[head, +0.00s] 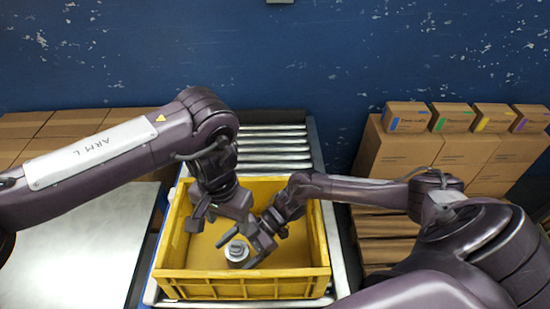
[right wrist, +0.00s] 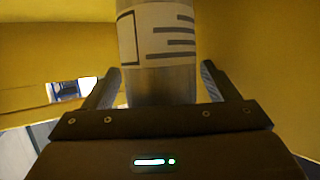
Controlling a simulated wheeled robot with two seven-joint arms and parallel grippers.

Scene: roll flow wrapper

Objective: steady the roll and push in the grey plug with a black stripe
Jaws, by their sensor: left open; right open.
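The roll (head: 237,254) stands upright in the yellow crate, a short grey-white cylinder seen from above. In the right wrist view the roll (right wrist: 160,55) shows a silver body and a pale label with dark lines. A grey round piece shows on its top in the head view; I cannot make out a black stripe or how deep a plug sits. My right gripper (head: 248,246) is open beside the roll, with its fingers on either side and visible gaps in the wrist view. My left gripper (head: 211,232) is open and empty, above and to the left of the roll.
The yellow crate (head: 245,288) rests on a roller conveyor (head: 275,145); its walls surround both grippers closely. A metal table (head: 75,250) is at left. Cardboard boxes (head: 400,150) stand at right, with small coloured-label boxes on top.

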